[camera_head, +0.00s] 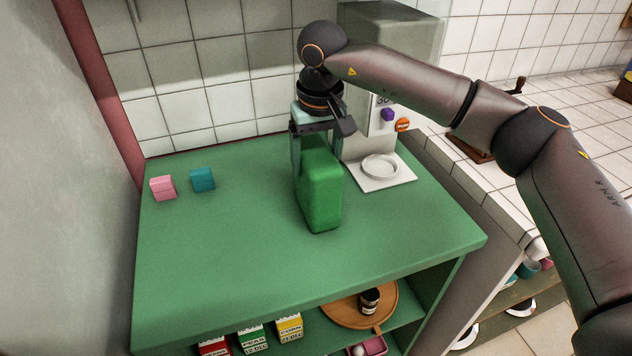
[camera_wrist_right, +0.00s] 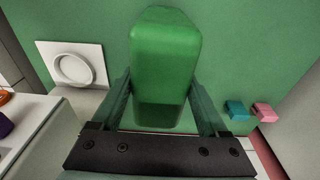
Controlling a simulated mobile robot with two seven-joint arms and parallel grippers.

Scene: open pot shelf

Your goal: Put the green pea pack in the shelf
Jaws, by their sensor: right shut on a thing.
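A plain green pack (camera_head: 322,195) with rounded edges is upright at the green counter top; no label shows on it. My right gripper (camera_head: 317,160) is shut on it from above, one finger on each side. The pack (camera_wrist_right: 163,60) also fills the middle of the right wrist view between the fingers. I cannot tell whether its base touches the counter. The open shelf (camera_head: 400,322) lies under the counter top, at the front. In it stand a red box (camera_head: 214,347), a green box marked peas (camera_head: 252,340) and a yellow corn box (camera_head: 289,327). My left gripper is out of view.
A pink block (camera_head: 162,188) and a teal block (camera_head: 203,180) sit at the counter's back left. A white scale plate (camera_head: 381,170) is right of the pack. In the shelf are a round wooden board (camera_head: 340,313) with a dark jar (camera_head: 369,300) and a pink tray (camera_head: 374,346).

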